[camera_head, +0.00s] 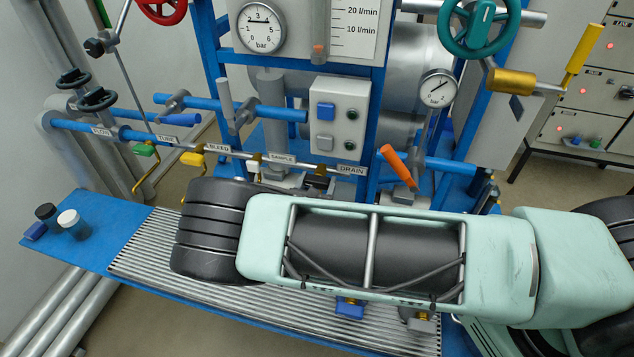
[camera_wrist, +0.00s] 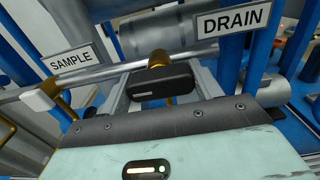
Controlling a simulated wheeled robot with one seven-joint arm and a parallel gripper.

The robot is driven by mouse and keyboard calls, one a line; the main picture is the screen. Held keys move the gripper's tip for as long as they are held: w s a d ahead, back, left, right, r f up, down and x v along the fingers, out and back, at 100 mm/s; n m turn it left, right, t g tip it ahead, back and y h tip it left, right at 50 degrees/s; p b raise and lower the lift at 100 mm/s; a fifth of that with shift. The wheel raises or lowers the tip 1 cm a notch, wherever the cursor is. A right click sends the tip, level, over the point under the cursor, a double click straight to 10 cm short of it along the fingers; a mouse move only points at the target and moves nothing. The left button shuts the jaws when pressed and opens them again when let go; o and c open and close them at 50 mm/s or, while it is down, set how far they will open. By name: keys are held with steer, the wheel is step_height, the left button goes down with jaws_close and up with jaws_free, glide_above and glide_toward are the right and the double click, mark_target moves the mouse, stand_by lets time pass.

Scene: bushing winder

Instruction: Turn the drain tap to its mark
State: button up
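The drain tap has a black handle (camera_wrist: 163,86) under a brass fitting (camera_wrist: 158,60) on the grey pipe, just left of the DRAIN label (camera_wrist: 231,19). My arm hides most of the gripper in the head view. I cannot make out the tap's mark.
The SAMPLE tap's white handle (camera_wrist: 42,97) is close on the left in the wrist view. An orange lever (camera_head: 398,164) stands right of DRAIN. The switch box (camera_head: 339,114) is above the pipe. Two small jars (camera_head: 74,224) stand on the blue bench's left end.

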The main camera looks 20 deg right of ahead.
steer(key=shift+n, duration=0.5)
steer(key=n+b, duration=0.1)
steer(key=n, duration=0.2)
steer(key=shift+n, duration=0.4)
steer(key=n+b, duration=0.1)
steer(key=n, duration=0.3)
steer(key=shift+n, duration=0.3)
steer(key=n, duration=0.4)
steer(key=shift+n+b, duration=0.3)
steer(key=shift+n, duration=1.9)
steer(key=o, duration=1)
steer(key=shift+s+a, duration=0.1)
steer(key=b+v, duration=0.4)
steer(key=v, duration=1.3)
steer(key=shift+s+b, duration=0.15)
steer(key=shift+b, duration=0.15)
